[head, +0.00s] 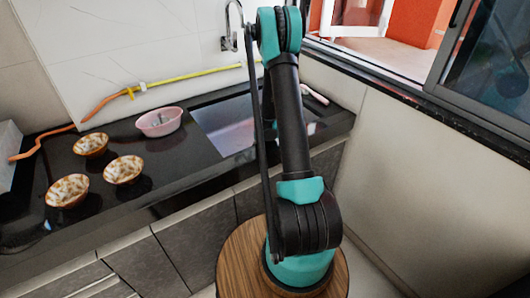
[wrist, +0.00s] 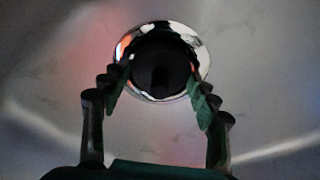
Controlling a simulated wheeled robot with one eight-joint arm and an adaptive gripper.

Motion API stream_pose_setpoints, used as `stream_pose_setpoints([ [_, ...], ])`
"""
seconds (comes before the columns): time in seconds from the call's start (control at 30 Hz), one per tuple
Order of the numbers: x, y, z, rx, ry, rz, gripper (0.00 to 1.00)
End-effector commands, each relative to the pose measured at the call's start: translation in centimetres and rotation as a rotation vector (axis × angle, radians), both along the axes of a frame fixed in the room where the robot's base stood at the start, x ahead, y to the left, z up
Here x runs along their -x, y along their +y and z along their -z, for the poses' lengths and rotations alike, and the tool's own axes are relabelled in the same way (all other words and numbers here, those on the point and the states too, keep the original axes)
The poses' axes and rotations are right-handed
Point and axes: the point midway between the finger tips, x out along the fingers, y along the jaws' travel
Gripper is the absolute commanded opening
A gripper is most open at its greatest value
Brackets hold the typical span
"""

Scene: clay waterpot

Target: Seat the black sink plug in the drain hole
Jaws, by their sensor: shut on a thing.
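In the wrist view, my gripper (wrist: 160,82) points down into the sink with its two dark green fingers apart, one on each side of the black sink plug (wrist: 161,62). The fingers are shut on the plug, which shows as a dark round shape. A shiny chrome drain ring (wrist: 203,53) shows around the plug. The drain hole itself is hidden behind the plug, and I cannot tell the height between them. In the head view, the sink (head: 226,128) is set in the black counter; my arm hides the gripper and plug there.
A pink bowl (head: 160,121) stands left of the sink. Several patterned food bowls, one of them here (head: 123,169), stand farther left on the black counter (head: 105,208). A yellow and orange hose (head: 165,82) runs along the wall. The tap (head: 229,42) rises behind the sink.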

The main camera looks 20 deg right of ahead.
Motion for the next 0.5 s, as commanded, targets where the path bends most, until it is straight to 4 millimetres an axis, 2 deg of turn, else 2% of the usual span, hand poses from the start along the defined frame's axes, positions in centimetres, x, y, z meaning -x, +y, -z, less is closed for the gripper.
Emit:
stream_pose_setpoints([
  [0.17,0.09,-0.01,0.57,0.0,0.002,0.001,0.32],
  [0.2,0.09,0.0,0.66,-0.001,0.003,0.001,0.28],
  [0.27,0.12,0.01,0.68,-0.001,0.004,0.001,0.28],
  [0.3,0.12,0.01,0.71,-0.001,0.004,0.001,0.64],
  [0.43,0.13,0.04,0.71,-0.002,0.005,0.001,0.8],
  [0.5,0.14,0.04,0.68,-0.002,0.005,0.001,0.81],
])
